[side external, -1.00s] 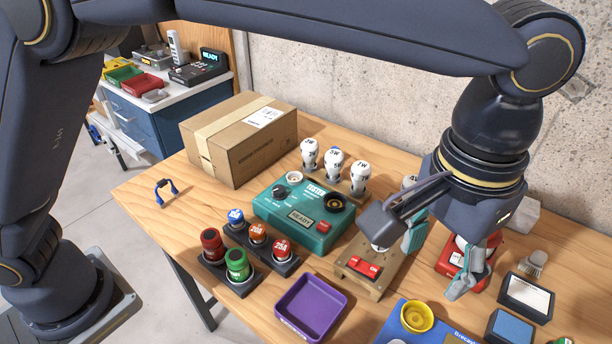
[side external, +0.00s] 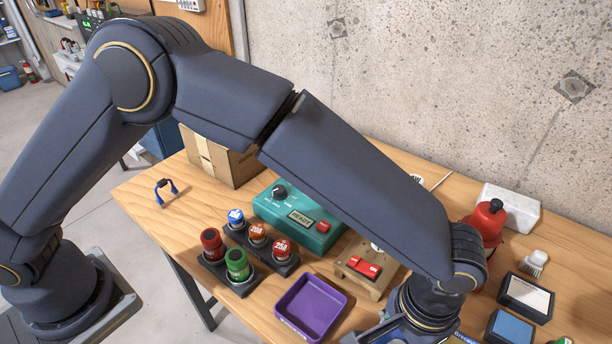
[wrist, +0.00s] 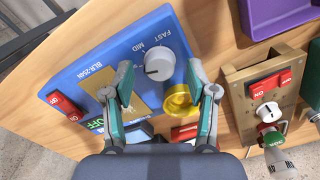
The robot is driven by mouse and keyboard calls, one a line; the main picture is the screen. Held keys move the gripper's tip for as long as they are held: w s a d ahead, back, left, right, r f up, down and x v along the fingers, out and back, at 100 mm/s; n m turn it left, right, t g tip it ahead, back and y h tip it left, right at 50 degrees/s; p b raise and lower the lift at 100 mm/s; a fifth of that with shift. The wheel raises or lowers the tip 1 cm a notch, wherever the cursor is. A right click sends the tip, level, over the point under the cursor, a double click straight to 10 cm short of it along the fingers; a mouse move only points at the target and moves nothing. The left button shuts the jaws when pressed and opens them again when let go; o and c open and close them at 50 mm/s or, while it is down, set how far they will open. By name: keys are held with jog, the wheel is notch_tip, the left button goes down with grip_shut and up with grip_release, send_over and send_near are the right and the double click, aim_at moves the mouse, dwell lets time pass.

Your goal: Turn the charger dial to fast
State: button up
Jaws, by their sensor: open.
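The charger is a blue panel (wrist: 88,80) marked BLR-254K, in the upper left of the wrist view. Its round grey-white dial (wrist: 159,63) has the labels FAST and MID above and to the upper left of it. I cannot tell exactly which label the dial mark points at. My gripper (wrist: 159,72) is open, with one finger on each side of the dial; I cannot tell whether they touch it. A yellow round cup (wrist: 181,101) is on the charger near the right finger. In the side view my arm hides the charger, the dial and my fingers.
A wooden switch block (wrist: 234,98) with a red switch stands right of the charger in the wrist view. A purple tray (side external: 310,306), a green tester (side external: 272,214) and a red bottle (side external: 487,220) stand on the table. A red switch (wrist: 66,103) is on the charger.

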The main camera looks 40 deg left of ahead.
jog(key=shift+f, duration=0.4)
jog(key=shift+c, duration=0.3)
grip_shut()
